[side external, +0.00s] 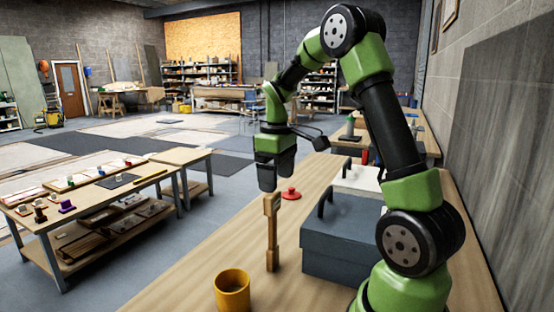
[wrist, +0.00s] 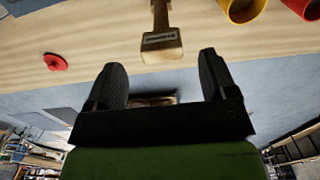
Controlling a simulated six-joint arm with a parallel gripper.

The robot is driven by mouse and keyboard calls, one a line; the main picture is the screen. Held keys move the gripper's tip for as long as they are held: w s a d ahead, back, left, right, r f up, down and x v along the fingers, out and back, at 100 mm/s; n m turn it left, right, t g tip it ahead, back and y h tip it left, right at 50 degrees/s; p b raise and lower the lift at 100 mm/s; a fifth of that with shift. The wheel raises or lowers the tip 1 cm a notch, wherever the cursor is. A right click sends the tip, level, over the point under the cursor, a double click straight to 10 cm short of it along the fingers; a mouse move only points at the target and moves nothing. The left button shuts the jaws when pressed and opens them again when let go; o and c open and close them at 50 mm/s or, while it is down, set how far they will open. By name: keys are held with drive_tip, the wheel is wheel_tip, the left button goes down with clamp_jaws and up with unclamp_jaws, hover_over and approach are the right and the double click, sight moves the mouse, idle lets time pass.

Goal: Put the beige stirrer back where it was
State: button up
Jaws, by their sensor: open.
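A tan wooden upright piece (side external: 272,235) stands on the near table, with a slim shaft and a wider block at its top. In the wrist view its block end (wrist: 161,44) carries a small label too blurred to read. I cannot tell whether it is the beige stirrer or a stand; no other stirrer shows clearly. My gripper (side external: 268,189) points down behind the top of this piece in the side view. In the wrist view my gripper's fingers (wrist: 160,63) are spread, with nothing held between them. The wooden block lies just beyond the fingertips, apart from them.
A yellow mug (side external: 232,292) stands in front of the wooden piece. A red knobbed lid (side external: 291,194) lies behind it. A blue-grey box (side external: 345,245) with a black handle stands to the right, a white box (side external: 358,182) behind.

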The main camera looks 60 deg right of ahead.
wheel_tip(320, 180, up, 4)
drive_tip(key=shift+f, duration=0.15)
drive_tip(key=s+a+r+m+t, duration=0.1)
drive_tip(key=s+a+r+t, duration=0.15)
drive_tip(key=a, duration=0.25)
drive_tip(key=s+a+r+t, duration=0.1)
drive_tip(key=a+r, duration=0.2)
drive_tip(key=a, duration=0.3)
drive_tip(key=s+a+m+t+y, duration=0.2)
drive_tip(key=s+a+m+t, duration=0.1)
drive_tip(key=s+a, duration=0.5)
drive_tip(key=shift+s+a+t, duration=0.25)
drive_tip(key=shift+a+t, duration=0.1)
drive_tip(key=shift+f, duration=0.1)
